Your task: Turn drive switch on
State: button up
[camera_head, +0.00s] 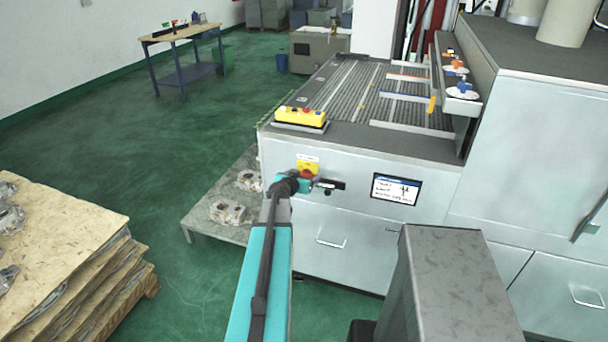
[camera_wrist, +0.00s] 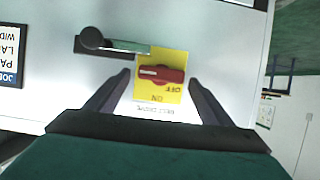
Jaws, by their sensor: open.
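The drive switch is a red rotary knob (camera_wrist: 162,75) on a yellow plate (camera_wrist: 176,60) marked ON and OFF, upside down in the wrist view. Its handle lies sideways there, with a white mark toward the left end. In the head view, the red knob (camera_head: 306,174) is on the front panel of the grey machine, partly hidden by my gripper. My gripper (camera_wrist: 157,80) is open, one finger on each side of the knob, with visible gaps. It also shows in the head view (camera_head: 298,184), close to the panel. I cannot tell whether the fingertips reach the knob's depth.
A black-and-silver handle (camera_wrist: 118,45) sticks out beside the switch. A small screen (camera_head: 396,189) is farther right on the panel. A yellow button box (camera_head: 300,116) sits on the machine top.

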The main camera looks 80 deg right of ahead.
jog(key=shift+d+f, duration=0.1)
jog(key=shift+d, duration=0.1)
jog(key=c, duration=0.9)
jog(key=shift+s+d, duration=0.15)
jog(key=shift+d, duration=0.2)
jog(key=shift+c, duration=0.7)
jog(key=shift+a, duration=0.25)
jog(key=shift+f, duration=0.1)
